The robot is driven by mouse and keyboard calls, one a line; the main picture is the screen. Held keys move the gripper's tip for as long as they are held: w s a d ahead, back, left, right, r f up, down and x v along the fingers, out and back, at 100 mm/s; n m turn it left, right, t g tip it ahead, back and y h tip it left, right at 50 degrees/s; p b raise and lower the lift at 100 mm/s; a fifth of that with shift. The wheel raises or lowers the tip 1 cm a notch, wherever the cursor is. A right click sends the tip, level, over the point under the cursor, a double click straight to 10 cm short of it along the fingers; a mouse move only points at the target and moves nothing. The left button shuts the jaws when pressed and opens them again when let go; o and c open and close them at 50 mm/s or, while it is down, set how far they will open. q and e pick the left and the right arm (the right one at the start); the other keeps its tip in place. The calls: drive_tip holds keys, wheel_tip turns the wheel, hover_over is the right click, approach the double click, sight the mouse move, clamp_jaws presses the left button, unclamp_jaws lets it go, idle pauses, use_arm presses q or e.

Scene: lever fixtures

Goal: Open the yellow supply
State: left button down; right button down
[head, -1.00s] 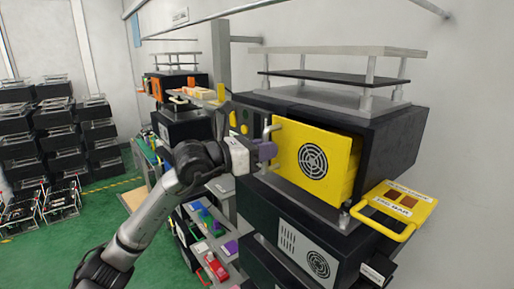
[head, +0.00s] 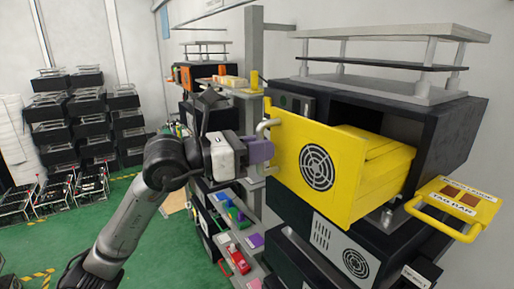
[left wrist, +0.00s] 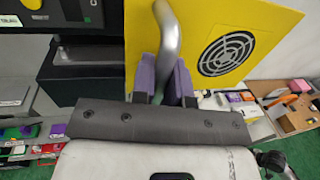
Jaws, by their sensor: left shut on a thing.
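The yellow supply (head: 320,165) is a yellow box with a round black fan grille on its front. It stands partly out of the black housing (head: 445,125), with its side showing. Its grey metal handle (head: 264,130) is at the left edge of the front. My left gripper (head: 266,150) has purple fingers shut on this handle. In the left wrist view, the purple fingers (left wrist: 164,78) sit on both sides of the handle (left wrist: 168,35), with the yellow front (left wrist: 215,40) behind. My right gripper is not in view.
A yellow tag bar (head: 455,205) juts out at the right below the supply. Shelves with small coloured parts (head: 235,240) stand behind my left arm. Green floor (head: 50,225) lies open at the left.

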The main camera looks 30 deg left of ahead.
use_arm(q)
drive_tip(key=c, duration=1.2)
unclamp_jaws()
drive_tip(key=shift+o, duration=0.2)
drive_tip(key=b+v, duration=0.5)
drive_tip(key=v, duration=0.9)
drive_tip(key=shift+r, duration=0.1)
